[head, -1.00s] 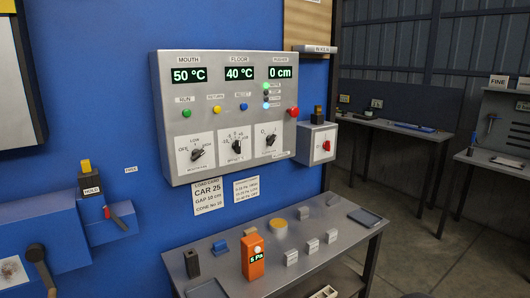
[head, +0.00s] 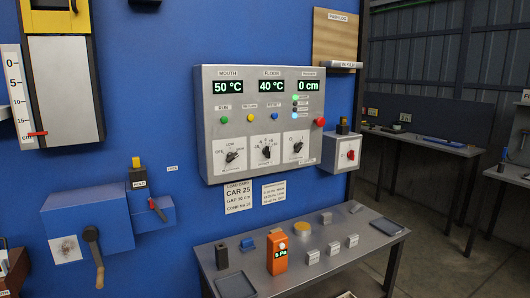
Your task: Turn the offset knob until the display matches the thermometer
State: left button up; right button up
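A grey control panel (head: 213,122) hangs on the blue wall. Its MOUTH display (head: 227,87) reads 50 °C, its FLOOR display (head: 272,86) reads 40 °C, and the third display (head: 308,86) reads 0 cm. Three black knobs sit along its lower part. The middle knob (head: 266,152) appears to be the offset knob; its label is too small to read now. No thermometer can be made out for certain. An orange handheld meter (head: 278,258) on the table reads 5 Pa. Neither gripper is in view.
A metal table (head: 330,273) below the panel holds small blocks, a yellow disc (head: 304,229) and a dark tray (head: 386,228). A blue box with a crank (head: 93,243) juts from the wall at left. A small switch box (head: 346,153) is right of the panel.

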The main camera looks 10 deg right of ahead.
aim_at(266, 151)
jog(key=i, duration=0.9)
jog(key=z, duration=0.05)
